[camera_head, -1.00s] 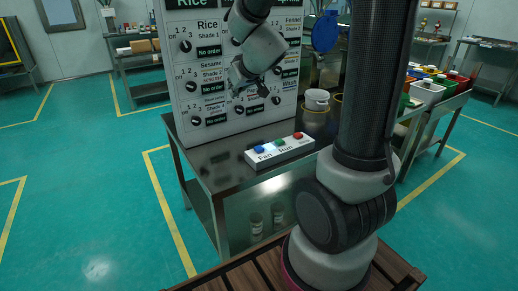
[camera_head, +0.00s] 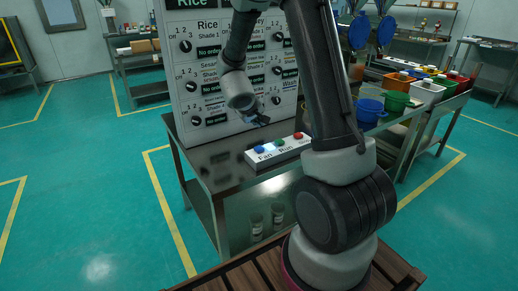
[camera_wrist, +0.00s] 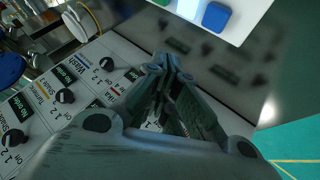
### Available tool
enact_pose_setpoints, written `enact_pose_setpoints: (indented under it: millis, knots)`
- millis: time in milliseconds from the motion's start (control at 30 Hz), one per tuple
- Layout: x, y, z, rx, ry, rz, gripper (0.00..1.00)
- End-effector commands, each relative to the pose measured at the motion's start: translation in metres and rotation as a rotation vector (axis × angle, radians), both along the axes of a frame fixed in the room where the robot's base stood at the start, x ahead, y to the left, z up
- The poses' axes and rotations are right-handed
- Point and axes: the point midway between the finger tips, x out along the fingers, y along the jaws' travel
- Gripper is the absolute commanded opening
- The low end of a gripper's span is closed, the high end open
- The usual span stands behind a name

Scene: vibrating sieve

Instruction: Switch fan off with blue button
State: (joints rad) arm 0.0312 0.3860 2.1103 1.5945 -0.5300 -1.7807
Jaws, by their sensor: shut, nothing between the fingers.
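The blue button (camera_head: 259,149) sits above the word "Fan" at the left end of a white button box (camera_head: 279,151). The box lies on a metal table in front of a sign board. In the wrist view the blue button (camera_wrist: 216,17) shows at the top, on the white box (camera_wrist: 242,12). My gripper (camera_head: 262,121) is shut and empty. It hangs above and behind the box, between it and the board, apart from the button. In the wrist view the gripper (camera_wrist: 168,62) points up toward the box, with the button ahead and to the right.
Green (camera_head: 280,143) and red (camera_head: 298,136) buttons share the box, labelled Run and a partly hidden word. The board (camera_head: 205,70) with black knobs stands close behind my gripper. The metal table (camera_head: 215,160) is bare left of the box. Coloured bins stand at right.

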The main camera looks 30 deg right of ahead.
Motion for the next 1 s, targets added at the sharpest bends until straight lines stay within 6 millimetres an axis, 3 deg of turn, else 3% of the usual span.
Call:
enact_pose_setpoints:
  millis: [500, 1000]
  knots:
    - [0.000, 0.000, -0.067, 0.000, 0.003, 0.002, 0.00]
    - [0.000, 0.000, -0.076, 0.001, -0.001, 0.001, 0.00]
